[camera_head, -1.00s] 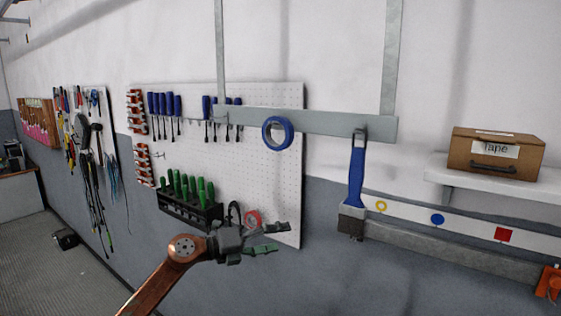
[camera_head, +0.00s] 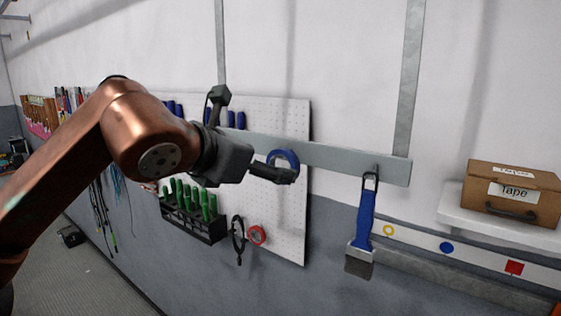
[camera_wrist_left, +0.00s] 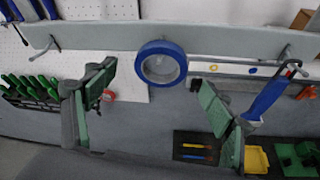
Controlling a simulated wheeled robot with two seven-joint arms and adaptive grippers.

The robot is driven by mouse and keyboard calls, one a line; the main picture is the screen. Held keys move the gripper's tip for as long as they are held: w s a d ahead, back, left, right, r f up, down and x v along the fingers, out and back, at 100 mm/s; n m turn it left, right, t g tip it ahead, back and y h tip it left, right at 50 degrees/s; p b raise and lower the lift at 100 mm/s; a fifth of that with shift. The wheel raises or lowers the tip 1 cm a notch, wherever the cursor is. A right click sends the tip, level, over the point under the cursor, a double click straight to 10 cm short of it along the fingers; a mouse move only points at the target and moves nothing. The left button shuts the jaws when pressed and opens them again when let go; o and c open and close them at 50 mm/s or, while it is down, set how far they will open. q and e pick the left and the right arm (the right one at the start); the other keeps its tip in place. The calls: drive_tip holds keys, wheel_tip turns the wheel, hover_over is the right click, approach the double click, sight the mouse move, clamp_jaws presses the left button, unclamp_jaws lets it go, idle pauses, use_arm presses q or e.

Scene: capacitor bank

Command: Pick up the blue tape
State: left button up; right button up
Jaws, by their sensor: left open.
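The blue tape (camera_head: 291,155) is a roll hanging on the grey metal rail in front of the pegboard. In the head view my left gripper (camera_head: 281,170) is right at it, and a dark finger covers part of its lower side. In the left wrist view the blue tape (camera_wrist_left: 162,46) faces the camera, ahead of and slightly above the two spread green-padded fingers of the left gripper (camera_wrist_left: 155,98). The gripper is open and empty. Whether a finger touches the tape cannot be told. My right gripper is not in view.
The grey rail (camera_head: 350,158) runs behind the tape. A blue-handled brush (camera_head: 364,215) hangs to its right. Red tape (camera_head: 256,236) and green-handled tools (camera_head: 190,195) are below left on the pegboard (camera_head: 290,225). A box labelled Tape (camera_head: 490,205) stands on a shelf at right.

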use_arm(q)
drive_tip(key=p+x, duration=0.1)
drive_tip(key=x, duration=0.2)
drive_tip(key=p+x, duration=0.1)
drive_tip(key=x, duration=0.1)
drive_tip(key=shift+w+d+f, duration=0.15)
drive_tip(key=shift+f, duration=0.3)
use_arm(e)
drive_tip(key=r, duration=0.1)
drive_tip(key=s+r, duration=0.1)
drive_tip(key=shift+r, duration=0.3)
use_arm(q)
drive_tip(key=shift+c, duration=0.4)
drive_tip(key=c, duration=1.2)
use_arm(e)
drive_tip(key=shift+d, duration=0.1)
